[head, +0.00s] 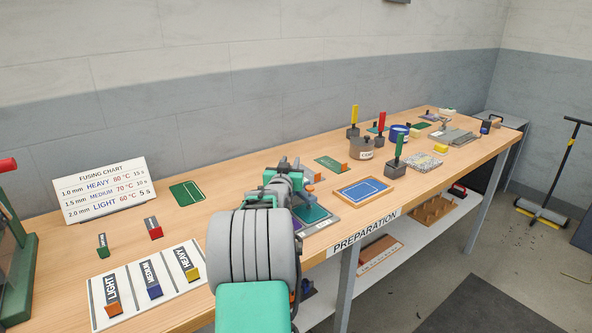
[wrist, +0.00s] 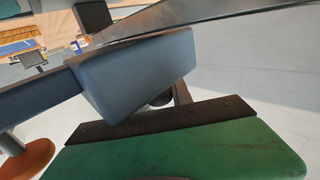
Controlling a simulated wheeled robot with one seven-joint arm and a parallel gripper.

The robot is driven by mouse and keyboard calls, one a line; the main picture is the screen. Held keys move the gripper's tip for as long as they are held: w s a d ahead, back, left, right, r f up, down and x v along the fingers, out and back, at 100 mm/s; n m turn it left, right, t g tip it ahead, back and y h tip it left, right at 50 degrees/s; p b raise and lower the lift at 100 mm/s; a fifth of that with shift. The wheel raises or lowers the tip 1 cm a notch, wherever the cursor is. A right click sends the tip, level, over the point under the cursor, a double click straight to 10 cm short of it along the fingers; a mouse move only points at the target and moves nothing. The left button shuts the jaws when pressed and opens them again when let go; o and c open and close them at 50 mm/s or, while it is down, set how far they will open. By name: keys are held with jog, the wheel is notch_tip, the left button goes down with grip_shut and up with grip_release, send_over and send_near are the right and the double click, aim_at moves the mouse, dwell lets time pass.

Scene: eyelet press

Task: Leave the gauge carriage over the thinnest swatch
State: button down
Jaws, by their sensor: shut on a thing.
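My gripper (head: 288,168) is over the middle of the bench, seen from behind along my arm. It is shut on a grey-blue block (wrist: 135,72) that fills the middle of the wrist view. The block seems to be part of the gauge carriage, but my arm hides most of the gauge in the head view. A green part with a dark bolted strip lies below the block in the wrist view. A teal swatch (head: 314,215) shows on a grey base beside my wrist, with a sliver of purple swatch (head: 297,224) nearer my arm. I cannot tell which swatch lies under the carriage.
A fusing chart (head: 104,190) stands at the back left. A white board (head: 130,275) labelled light, medium and heavy bears coloured tabs. A blue panel (head: 364,190) lies right of the gripper. Several tools (head: 395,150) crowd the right half.

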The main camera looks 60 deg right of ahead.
jog(key=shift+s+d, duration=0.15)
jog(key=c, duration=1.2)
grip_release()
jog(key=shift+s+d, duration=0.1)
jog(key=shift+d, duration=0.05)
jog(key=shift+o, duration=0.3)
jog(key=shift+a, duration=0.35)
jog(key=b+v, duration=0.1)
jog(key=v, duration=0.6)
jog(key=shift+a, duration=0.1)
